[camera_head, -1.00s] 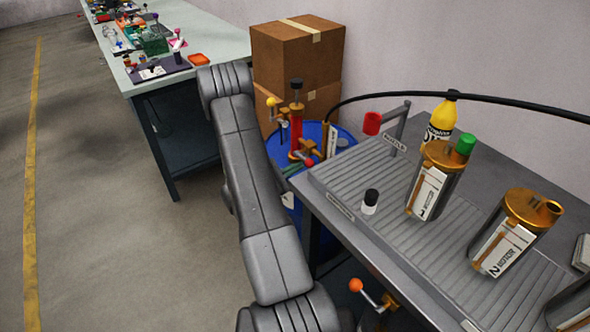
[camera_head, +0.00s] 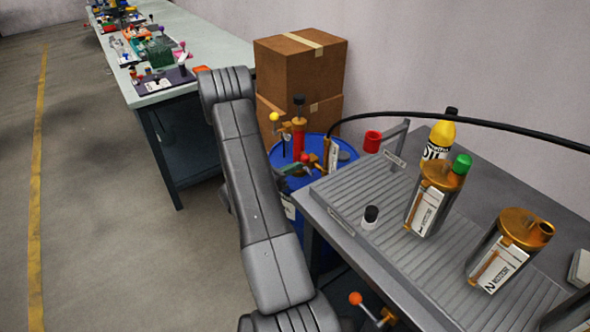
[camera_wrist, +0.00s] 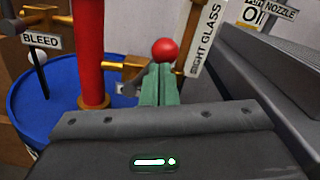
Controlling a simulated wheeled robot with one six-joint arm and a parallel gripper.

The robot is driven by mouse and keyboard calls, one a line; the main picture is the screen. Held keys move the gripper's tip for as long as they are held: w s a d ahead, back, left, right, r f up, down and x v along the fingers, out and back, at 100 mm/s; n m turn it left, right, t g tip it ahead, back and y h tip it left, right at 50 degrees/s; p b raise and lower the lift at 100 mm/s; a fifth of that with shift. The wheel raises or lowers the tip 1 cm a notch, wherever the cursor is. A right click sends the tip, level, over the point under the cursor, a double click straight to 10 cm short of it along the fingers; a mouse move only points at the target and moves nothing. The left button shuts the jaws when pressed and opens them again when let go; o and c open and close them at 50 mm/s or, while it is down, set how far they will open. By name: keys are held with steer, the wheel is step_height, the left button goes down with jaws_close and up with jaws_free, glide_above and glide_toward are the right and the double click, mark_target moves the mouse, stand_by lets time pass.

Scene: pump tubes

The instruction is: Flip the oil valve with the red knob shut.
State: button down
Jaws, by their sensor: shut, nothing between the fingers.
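The red knob (camera_wrist: 165,52) of the oil valve shows in the wrist view just above and beyond the green fingertips of my gripper (camera_wrist: 160,70). My gripper is shut, with nothing between its fingers. The fingers hide most of the knob's lever, and I cannot tell whether they touch it. Brass valve parts (camera_wrist: 122,65) run from the red upright pipe (camera_wrist: 89,50) toward the fingers. In the head view the red knob (camera_head: 305,157) is small above the blue drum, close to my gripper (camera_head: 298,170).
The blue drum (camera_wrist: 55,98) lies below the fittings. The grey bench (camera_head: 318,205) is to the right; cardboard boxes (camera_head: 300,75) stand behind.

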steer(key=n, duration=0.1)
steer(key=w+n, duration=0.1)
steer(key=shift+a+r+n, duration=0.3)
steer(key=shift+r+n, duration=0.05)
steer(key=shift+n, duration=0.05)
steer(key=s+f+b+v, duration=0.1)
steer(key=f+b+v, duration=0.1)
steer(key=v, duration=1.1)
steer(key=shift+d+f, duration=0.3)
steer(key=shift+d, duration=0.15)
